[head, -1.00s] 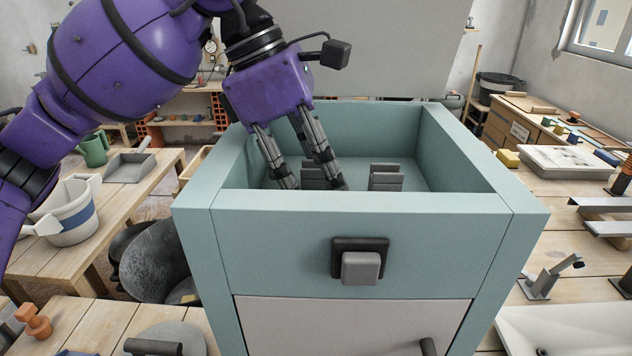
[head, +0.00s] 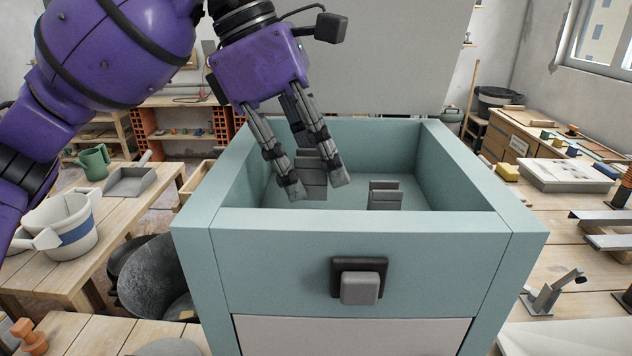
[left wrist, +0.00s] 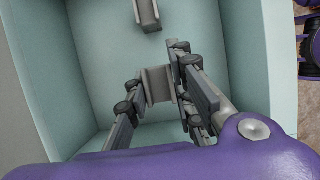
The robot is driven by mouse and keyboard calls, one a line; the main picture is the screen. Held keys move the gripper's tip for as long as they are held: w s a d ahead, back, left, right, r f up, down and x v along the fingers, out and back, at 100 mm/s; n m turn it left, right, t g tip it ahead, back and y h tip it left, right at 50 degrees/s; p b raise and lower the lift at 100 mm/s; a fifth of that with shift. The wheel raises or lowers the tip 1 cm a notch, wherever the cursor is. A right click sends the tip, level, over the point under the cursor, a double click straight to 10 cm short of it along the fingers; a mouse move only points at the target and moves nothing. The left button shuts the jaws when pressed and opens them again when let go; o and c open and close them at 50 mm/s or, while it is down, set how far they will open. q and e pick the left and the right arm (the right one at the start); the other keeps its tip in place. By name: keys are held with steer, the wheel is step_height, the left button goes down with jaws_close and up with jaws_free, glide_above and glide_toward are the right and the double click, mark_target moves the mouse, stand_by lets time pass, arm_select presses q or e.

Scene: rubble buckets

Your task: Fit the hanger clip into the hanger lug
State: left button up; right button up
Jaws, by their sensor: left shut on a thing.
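My left gripper (head: 317,188) comes down from the upper left into an open teal box. It is shut on a grey channel-shaped piece, which I take as the hanger clip (head: 311,166), partly hidden by the fingers. In the left wrist view the clip (left wrist: 158,86) shows between the fingers, above the box floor. A second, similar grey channel piece (head: 384,196) stands on the box floor to the right, apart from the gripper; it also shows in the left wrist view (left wrist: 148,13). I cannot tell which part is the hanger lug. My right gripper is not in view.
The teal box (head: 360,222) has high walls around the gripper, with a grey knob (head: 360,287) on its front. A table with a white bucket (head: 62,226) stands left. Benches with tools and a metal bracket (head: 550,294) stand right. The box's right side has free room.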

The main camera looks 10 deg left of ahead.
arm_select(q)
steer(key=s+a+r, duration=0.1)
steer(key=s+r, duration=0.2)
steer(key=s, duration=0.1)
steer(key=s+a+r, duration=0.1)
steer(key=s+r, duration=0.1)
steer(key=s, duration=0.2)
steer(key=s+a+r, duration=0.2)
steer(key=s+r, duration=0.1)
steer(key=s, duration=0.1)
steer(key=shift+s+a+r, duration=0.1)
steer(key=shift+s+r, duration=0.1)
steer(key=shift+r, duration=0.15)
steer(key=o, duration=0.5)
jaws_close()
